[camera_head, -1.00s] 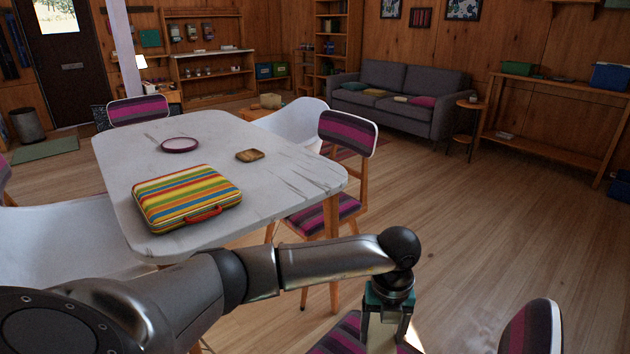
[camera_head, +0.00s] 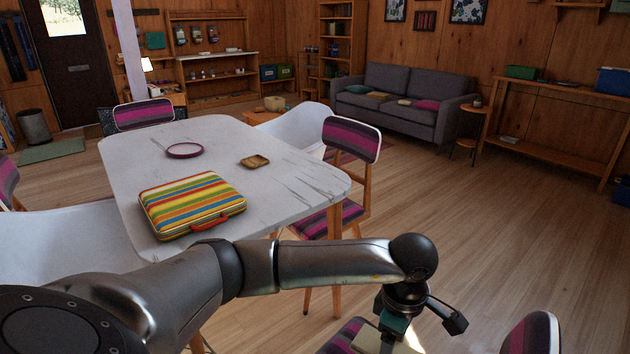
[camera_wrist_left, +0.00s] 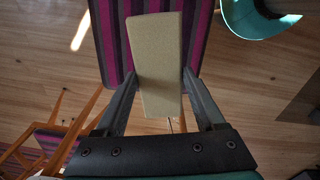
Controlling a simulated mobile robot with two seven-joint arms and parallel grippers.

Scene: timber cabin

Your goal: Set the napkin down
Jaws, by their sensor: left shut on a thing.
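The napkin (camera_wrist_left: 157,62) is a beige folded strip. My left gripper (camera_wrist_left: 160,75) is shut on it, with a dark finger on each side in the left wrist view. In the head view my left gripper (camera_head: 408,330) hangs at the lower right, pointing down, and a bit of the beige napkin (camera_head: 366,339) shows beside it. The napkin is over a chair seat with purple and dark stripes (camera_wrist_left: 112,42); I cannot tell whether it touches the seat. My right gripper is in neither view.
A white marble-look table (camera_head: 290,190) stands at the left with a striped case (camera_head: 190,203), a purple-rimmed plate (camera_head: 185,150) and a small wooden tray (camera_head: 255,161). The wooden floor (camera_head: 500,210) to the right is clear.

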